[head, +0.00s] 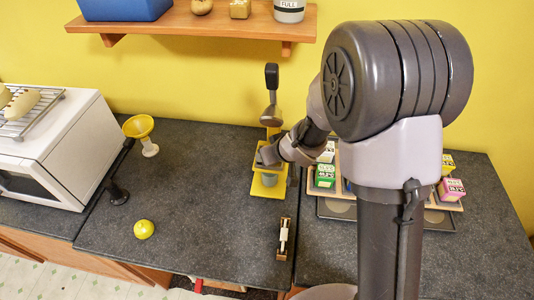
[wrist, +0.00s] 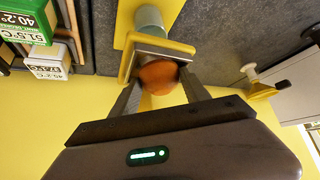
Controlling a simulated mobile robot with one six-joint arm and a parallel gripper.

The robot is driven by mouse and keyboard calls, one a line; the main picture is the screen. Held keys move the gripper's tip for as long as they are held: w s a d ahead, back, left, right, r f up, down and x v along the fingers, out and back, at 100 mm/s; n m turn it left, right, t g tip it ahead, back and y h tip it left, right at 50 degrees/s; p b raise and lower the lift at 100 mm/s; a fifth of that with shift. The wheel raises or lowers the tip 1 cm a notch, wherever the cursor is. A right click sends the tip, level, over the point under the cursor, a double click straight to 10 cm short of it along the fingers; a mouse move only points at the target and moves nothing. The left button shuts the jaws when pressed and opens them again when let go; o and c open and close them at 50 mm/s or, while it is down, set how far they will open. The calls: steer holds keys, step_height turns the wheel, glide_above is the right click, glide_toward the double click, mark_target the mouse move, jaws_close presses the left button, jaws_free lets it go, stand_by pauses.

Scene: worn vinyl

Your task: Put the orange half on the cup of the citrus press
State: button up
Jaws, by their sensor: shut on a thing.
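The yellow citrus press (head: 268,188) stands on the dark counter, its lever (head: 271,78) upright at the back. My gripper (head: 266,156) is at the press, around the height of its cup holder. In the wrist view my gripper (wrist: 158,84) is shut on the orange half (wrist: 158,76), held between the two fingers. Behind the orange half the yellow holder of the press (wrist: 126,60) shows, with a pale grey-green vessel (wrist: 149,18) beyond it. The cup itself is mostly hidden, and I cannot tell whether the orange half touches it.
Boxes with printed labels (head: 325,176) stand on a rack right of the press, partly behind my arm. A yellow funnel (head: 139,126), a yellow rounded thing (head: 144,229) and a white oven (head: 60,150) are to the left. A shelf (head: 200,24) hangs above.

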steer(key=shift+d+r, duration=0.15)
steer(key=shift+d, duration=0.3)
steer(key=shift+s+f+b, duration=0.3)
steer(key=shift+f+b, duration=0.2)
steer(key=shift+b, duration=0.05)
steer(key=o, duration=1.5)
steer(key=shift+s+a+f, duration=0.1)
steer(key=shift+s+f, duration=0.05)
steer(key=shift+s, duration=0.1)
steer(key=shift+o, duration=0.2)
step_height(320, 180, up, 3)
steer(key=shift+f+p, duration=0.1)
steer(key=shift+p, duration=1.05)
steer(key=s+d+r+m+h+p, duration=0.2)
steer(key=s+d+r, duration=0.3)
steer(key=r, duration=0.4)
steer(key=s+d+r+m+h+p, duration=0.1)
steer(key=s+d+r+m+p, duration=0.15)
steer(key=s+d+r, duration=0.55)
steer(key=s+a+r+m+g+y, duration=0.1)
steer(key=s+a+r+m, duration=0.2)
steer(key=s, duration=0.4)
steer(key=s+a+r+m+y, duration=0.1)
steer(key=s+a+r+m, duration=0.1)
steer(key=s+a+r, duration=0.45)
steer(key=d+f+b, duration=0.3)
steer(key=f+b, duration=1.8)
steer(key=shift+s+f, duration=0.4)
steer(key=shift+s, duration=0.05)
